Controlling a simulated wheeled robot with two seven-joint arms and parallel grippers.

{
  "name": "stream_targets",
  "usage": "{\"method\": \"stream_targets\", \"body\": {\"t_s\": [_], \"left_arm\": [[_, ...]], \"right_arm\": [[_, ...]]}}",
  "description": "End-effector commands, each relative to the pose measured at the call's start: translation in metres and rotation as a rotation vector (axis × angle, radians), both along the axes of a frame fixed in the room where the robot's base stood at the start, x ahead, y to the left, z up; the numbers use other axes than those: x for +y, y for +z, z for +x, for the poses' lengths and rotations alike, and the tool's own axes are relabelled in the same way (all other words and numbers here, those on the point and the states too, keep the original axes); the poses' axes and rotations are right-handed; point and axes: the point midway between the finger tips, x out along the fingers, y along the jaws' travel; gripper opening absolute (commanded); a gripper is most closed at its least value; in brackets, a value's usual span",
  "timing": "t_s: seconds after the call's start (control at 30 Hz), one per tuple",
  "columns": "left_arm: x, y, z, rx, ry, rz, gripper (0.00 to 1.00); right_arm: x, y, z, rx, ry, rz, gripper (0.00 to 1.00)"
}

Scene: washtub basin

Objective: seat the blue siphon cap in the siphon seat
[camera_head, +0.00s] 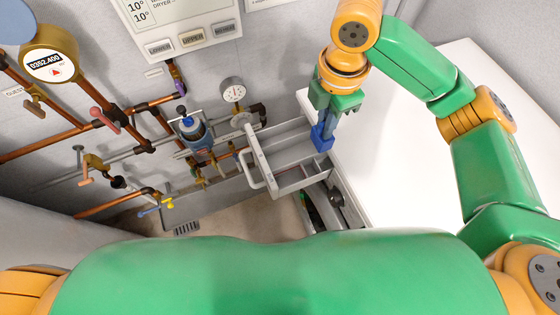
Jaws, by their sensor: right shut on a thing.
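My right gripper (325,120) reaches down from the top right, with its fingers shut on the blue siphon cap (322,139). The cap is at the right side of an open grey drawer (262,165) with several compartments. The cap overlaps the drawer's right-hand compartment in the view. I cannot tell whether it touches the drawer or hangs just above it. The siphon seat cannot be made out; the cap and fingers may hide it. My left gripper is not in view.
A white machine top (400,165) lies right of the drawer. Copper pipes with valves (100,118), a round gauge (232,90), a blue filter housing (194,130) and a meter (48,64) are on the wall at left. A floor drain (187,229) shows below.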

Motion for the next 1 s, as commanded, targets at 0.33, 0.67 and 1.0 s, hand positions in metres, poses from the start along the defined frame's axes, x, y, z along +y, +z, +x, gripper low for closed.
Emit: {"method": "stream_targets", "body": {"t_s": [0.33, 0.67, 1.0], "left_arm": [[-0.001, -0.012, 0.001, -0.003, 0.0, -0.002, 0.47], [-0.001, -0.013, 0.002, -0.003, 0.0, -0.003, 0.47], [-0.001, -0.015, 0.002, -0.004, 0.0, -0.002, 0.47]], "right_arm": [[-0.003, -0.094, 0.0, 0.007, -0.015, -0.002, 0.0], [-0.002, -0.146, 0.0, 0.002, -0.012, -0.001, 0.0], [-0.002, -0.181, 0.001, -0.001, -0.01, 0.0, 0.0]]}}
